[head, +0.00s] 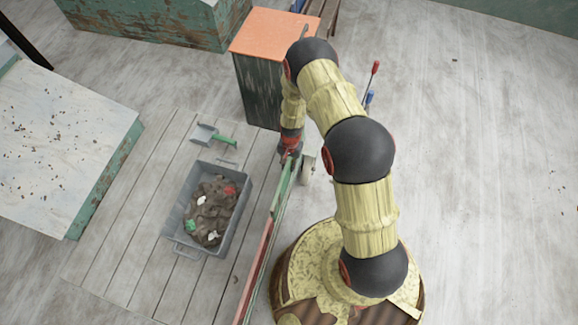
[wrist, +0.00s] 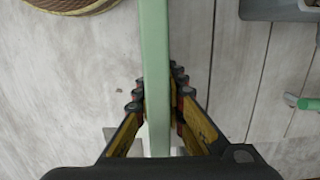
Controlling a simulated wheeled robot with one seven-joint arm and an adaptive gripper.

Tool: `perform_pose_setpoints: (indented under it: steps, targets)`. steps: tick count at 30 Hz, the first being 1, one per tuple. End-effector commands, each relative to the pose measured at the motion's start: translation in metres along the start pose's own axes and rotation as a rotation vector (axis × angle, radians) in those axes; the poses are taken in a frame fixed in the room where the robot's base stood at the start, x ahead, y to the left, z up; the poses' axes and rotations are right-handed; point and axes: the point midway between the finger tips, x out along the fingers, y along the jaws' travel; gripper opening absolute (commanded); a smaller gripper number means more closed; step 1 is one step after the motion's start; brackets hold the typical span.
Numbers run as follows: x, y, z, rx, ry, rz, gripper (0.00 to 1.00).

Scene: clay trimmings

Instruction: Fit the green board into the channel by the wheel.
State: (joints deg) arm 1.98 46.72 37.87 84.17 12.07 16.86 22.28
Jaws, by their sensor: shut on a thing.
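The green board (head: 283,187) is a long, thin strip, seen nearly edge-on in the head view beside the arm. In the wrist view the green board (wrist: 155,50) runs from the top edge down between the fingers. My gripper (wrist: 157,100) is shut on it, with fingers on both sides. In the head view my gripper (head: 291,152) is at the board's far end, partly hidden by its own wrist. A small pale upright piece (head: 308,170) stands just right of it; I cannot tell whether it belongs to the channel. I cannot make out the wheel or channel clearly.
A grey tub (head: 169,225) of clay scraps sits on planks left of the board. A scoop with a green handle (head: 222,140) lies behind it. A reddish strip (head: 257,262) runs beside the board's near part. An orange-topped cabinet (head: 262,35) stands behind my gripper.

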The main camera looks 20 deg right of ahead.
Motion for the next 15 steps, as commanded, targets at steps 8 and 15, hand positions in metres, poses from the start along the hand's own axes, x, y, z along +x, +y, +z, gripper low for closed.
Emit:
perform_pose_setpoints:
  steps: [8, 15]
  targets:
    - [0.0061, -0.0005, -0.0014, 0.000, 0.001, -0.001, 0.00]
    - [0.0111, -0.0006, -0.0021, 0.000, 0.001, -0.001, 0.00]
